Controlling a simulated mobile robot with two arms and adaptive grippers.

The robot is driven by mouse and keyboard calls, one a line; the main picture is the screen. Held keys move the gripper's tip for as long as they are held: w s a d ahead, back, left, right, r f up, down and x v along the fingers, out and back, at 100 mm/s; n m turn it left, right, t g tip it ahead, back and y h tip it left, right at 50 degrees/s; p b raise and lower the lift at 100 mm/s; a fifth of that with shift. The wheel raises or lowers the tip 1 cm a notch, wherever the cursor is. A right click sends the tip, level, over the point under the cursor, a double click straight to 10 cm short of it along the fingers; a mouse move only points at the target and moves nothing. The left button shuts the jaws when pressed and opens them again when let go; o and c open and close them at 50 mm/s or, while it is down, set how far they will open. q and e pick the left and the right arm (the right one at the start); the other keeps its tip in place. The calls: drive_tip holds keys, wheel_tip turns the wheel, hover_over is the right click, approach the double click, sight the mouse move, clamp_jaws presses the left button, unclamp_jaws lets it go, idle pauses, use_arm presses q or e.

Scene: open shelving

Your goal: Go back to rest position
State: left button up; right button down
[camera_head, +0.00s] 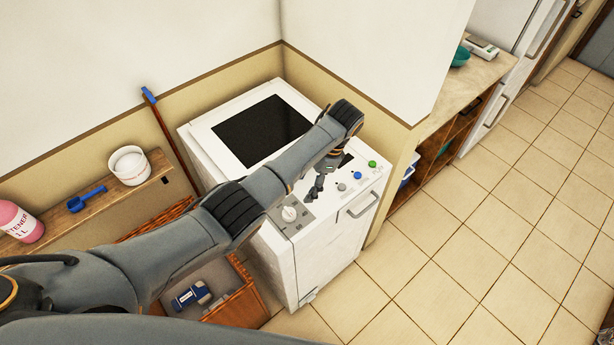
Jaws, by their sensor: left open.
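My left arm comes in from the lower left and reaches over a white washing machine. My left gripper (317,187) hangs below the wrist, just over the machine's control panel. It is open and seems empty; whether it touches the panel I cannot tell. The washing machine (316,265) has a dark window (262,131) in its top, a dial (290,213), and grey, blue and green buttons (356,175). My right gripper is not in view.
A wooden shelf (103,207) at left holds a white cup (129,164), a blue scoop (86,198) and a pink bottle (20,222). A basket (240,308) stands below my arm. A wooden counter (465,80) is at upper right.

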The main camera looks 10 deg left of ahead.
use_arm(q)
drive_tip(key=shift+s+f, duration=0.1)
drive_tip(key=s+f, duration=0.2)
drive_tip(key=s+d+f+n+h, duration=0.1)
drive_tip(key=s, duration=0.1)
drive_tip(key=s+f+n+h, duration=0.1)
drive_tip(key=s+f, duration=0.1)
drive_tip(key=shift+s+d+f+t, duration=0.3)
drive_tip(key=shift+f+t, duration=0.05)
drive_tip(key=shift+t, duration=0.05)
drive_tip(key=s+a+r+n+t+h, duration=0.1)
drive_tip(key=s+a+r+n+t, duration=0.4)
drive_tip(key=s, duration=0.6)
drive_tip(key=s+a+r+n+h, duration=0.1)
drive_tip(key=s+a+r+n, duration=0.2)
drive_tip(key=s+a, duration=0.55)
wheel_tip(320, 180, down, 34)
drive_tip(key=s+d+g+b, duration=0.1)
drive_tip(key=s+d+b, duration=0.15)
drive_tip(key=b, duration=0.55)
drive_tip(key=s+a+f+b, duration=0.2)
drive_tip(key=s+f+b, duration=0.1)
drive_tip(key=s+f, duration=0.5)
drive_tip(key=s+a+f+g+b, duration=0.1)
drive_tip(key=s+f+b, duration=0.2)
drive_tip(key=s+f, duration=0.6)
wheel_tip(320, 180, down, 6)
drive_tip(key=shift+a+r+g, duration=0.25)
drive_tip(key=shift+a+g, duration=0.05)
drive_tip(key=shift+a, duration=0.05)
